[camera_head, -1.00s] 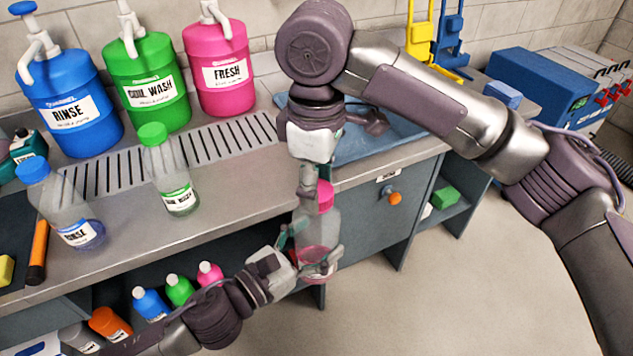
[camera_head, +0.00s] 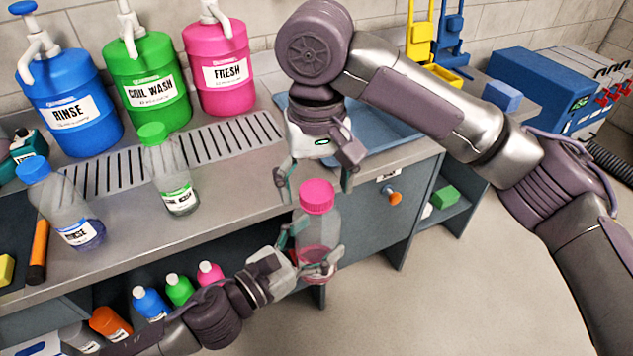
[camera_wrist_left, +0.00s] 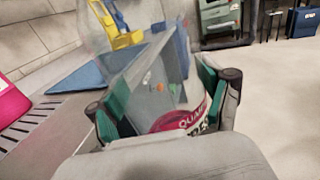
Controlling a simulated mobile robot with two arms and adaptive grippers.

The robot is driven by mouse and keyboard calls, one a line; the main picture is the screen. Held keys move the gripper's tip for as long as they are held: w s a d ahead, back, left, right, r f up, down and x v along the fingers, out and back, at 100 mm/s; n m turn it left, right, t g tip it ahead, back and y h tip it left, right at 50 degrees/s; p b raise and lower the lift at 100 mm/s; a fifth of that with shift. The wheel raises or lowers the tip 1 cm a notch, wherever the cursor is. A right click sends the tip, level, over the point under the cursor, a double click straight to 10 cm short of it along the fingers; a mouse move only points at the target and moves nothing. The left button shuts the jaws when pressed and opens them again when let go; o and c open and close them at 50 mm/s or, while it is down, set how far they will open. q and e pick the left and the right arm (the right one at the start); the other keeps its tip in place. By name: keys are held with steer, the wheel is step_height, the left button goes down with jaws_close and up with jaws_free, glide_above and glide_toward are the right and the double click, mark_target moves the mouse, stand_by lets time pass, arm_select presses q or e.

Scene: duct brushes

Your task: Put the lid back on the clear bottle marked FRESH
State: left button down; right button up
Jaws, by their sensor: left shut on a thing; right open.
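The clear bottle (camera_head: 318,230) with pink liquid in its lower part stands upright in front of the counter edge, in the air. Its pink lid (camera_head: 317,195) sits on its neck; I cannot tell how tightly. My left gripper (camera_head: 314,258) is shut around the bottle's lower half. In the left wrist view the bottle (camera_wrist_left: 182,122) shows between the finger pads, with part of a pink and white label; the word FRESH is not readable on it. My right gripper (camera_head: 313,188) is open just above the lid, fingers apart on either side of it, holding nothing.
A large pink FRESH jug (camera_head: 222,85), a green COIL WASH jug (camera_head: 150,95) and a blue RINSE jug (camera_head: 70,105) stand along the wall. Clear bottles with green (camera_head: 170,170) and blue (camera_head: 65,205) lids stand on the counter. Small bottles sit on the shelf below.

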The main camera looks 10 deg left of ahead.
step_height(320, 180, up, 12)
stand_by(0.6)
stand_by(0.5)
